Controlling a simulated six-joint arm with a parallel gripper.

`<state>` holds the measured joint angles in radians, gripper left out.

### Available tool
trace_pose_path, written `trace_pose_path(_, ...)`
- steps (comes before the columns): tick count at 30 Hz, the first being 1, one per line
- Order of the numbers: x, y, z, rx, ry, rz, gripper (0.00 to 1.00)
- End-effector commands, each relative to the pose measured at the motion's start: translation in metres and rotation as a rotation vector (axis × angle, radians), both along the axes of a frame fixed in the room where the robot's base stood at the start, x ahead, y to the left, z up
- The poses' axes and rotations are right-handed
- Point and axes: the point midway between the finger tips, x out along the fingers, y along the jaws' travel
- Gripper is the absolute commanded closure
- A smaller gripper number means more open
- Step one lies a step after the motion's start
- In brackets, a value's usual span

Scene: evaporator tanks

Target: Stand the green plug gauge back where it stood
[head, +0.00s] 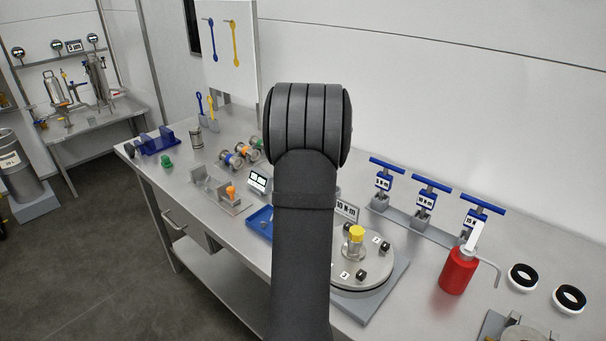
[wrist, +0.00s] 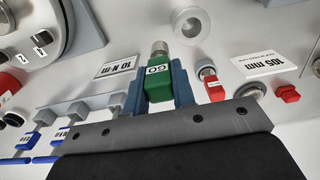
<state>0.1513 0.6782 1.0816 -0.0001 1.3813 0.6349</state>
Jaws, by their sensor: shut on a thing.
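The green plug gauge (wrist: 158,85) is in the wrist view, with a white label on its green body and a bare metal end pointing toward the top of the picture. My gripper (wrist: 160,82) is shut on the green body, one blue-grey finger on each side. A red piece (wrist: 214,88) with a metal end is just right of the right finger, apart from the green gauge. In the head view my dark arm hides the gripper and the gauge. I cannot make out the place where the gauge stood.
A round plate with a yellow-topped fitting (head: 356,235) stands right of my arm. Blue T-handled tools (head: 431,184) stand in a row behind it. A red bottle (head: 459,270) is further right. A blue tray (head: 260,222) is partly hidden by my arm.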

Motion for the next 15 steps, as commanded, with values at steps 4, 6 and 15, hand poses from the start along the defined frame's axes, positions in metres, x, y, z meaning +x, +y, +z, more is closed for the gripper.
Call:
trace_pose_path(4, -0.017, -0.025, 0.019, -0.001, -0.002, -0.004, 1.00)
trace_pose_path(6, -0.024, -0.034, 0.025, -0.001, -0.002, -0.003, 1.00)
trace_pose_path(15, -0.036, -0.050, 0.031, 0.000, 0.001, 0.000, 1.00)
